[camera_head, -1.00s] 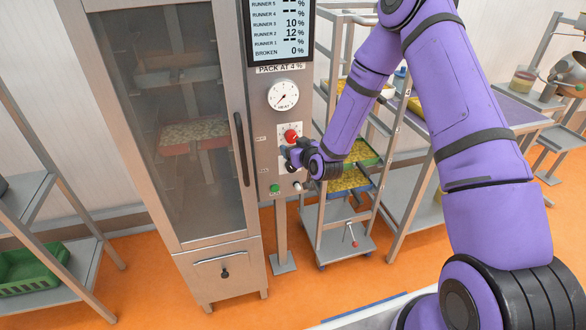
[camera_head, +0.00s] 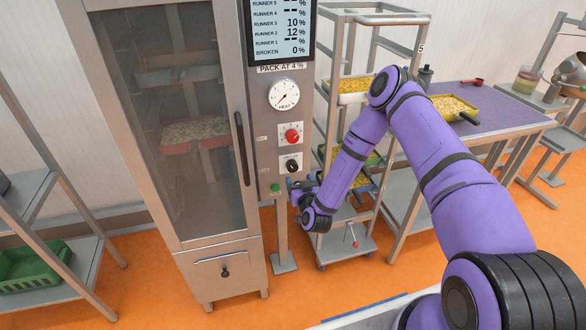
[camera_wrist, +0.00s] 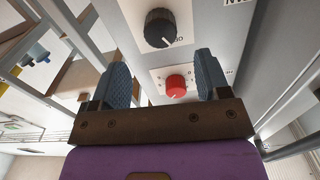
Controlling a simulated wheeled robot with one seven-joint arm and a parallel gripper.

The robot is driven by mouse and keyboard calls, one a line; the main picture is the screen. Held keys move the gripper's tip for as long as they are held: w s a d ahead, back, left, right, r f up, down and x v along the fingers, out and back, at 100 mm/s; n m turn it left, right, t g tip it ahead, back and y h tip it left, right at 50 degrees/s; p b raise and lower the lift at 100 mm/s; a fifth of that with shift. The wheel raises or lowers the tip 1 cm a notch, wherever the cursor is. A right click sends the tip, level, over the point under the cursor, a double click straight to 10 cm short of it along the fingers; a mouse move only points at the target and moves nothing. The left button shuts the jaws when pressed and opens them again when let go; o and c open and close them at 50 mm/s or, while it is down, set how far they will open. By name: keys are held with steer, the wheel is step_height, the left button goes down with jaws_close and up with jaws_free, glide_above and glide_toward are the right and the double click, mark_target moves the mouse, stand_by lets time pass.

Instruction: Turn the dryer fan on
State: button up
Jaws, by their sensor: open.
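The dryer (camera_head: 172,130) is a steel cabinet with a glass door. Its control panel (camera_head: 264,163) stands to the right of the door. The panel has a red knob (camera_head: 292,136), a black knob (camera_head: 291,166) below it and a green button (camera_head: 275,188) lower left. My gripper (camera_head: 293,187) is below the black knob at the panel's lower right, open and empty. The wrist view looks up along the panel. The black knob (camera_wrist: 160,28) and red knob (camera_wrist: 176,85) show there, the red one between the open fingers (camera_wrist: 160,57). Which control works the fan is not readable.
A white heat dial (camera_head: 284,95) and a percentage screen (camera_head: 279,32) are above the knobs. A wheeled rack (camera_head: 340,226) with trays of yellow pieces stands close to the right of the panel. A purple-topped table (camera_head: 500,105) is farther right.

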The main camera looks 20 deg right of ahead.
mark_target(294, 169)
steer(key=w, duration=0.8)
steer(key=c, duration=0.9)
steer(key=shift+m, duration=0.3)
steer(key=m, duration=0.5)
steer(key=shift+m, duration=0.3)
steer(key=m, duration=0.5)
steer(key=shift+m, duration=0.3)
steer(key=shift+f, duration=0.1)
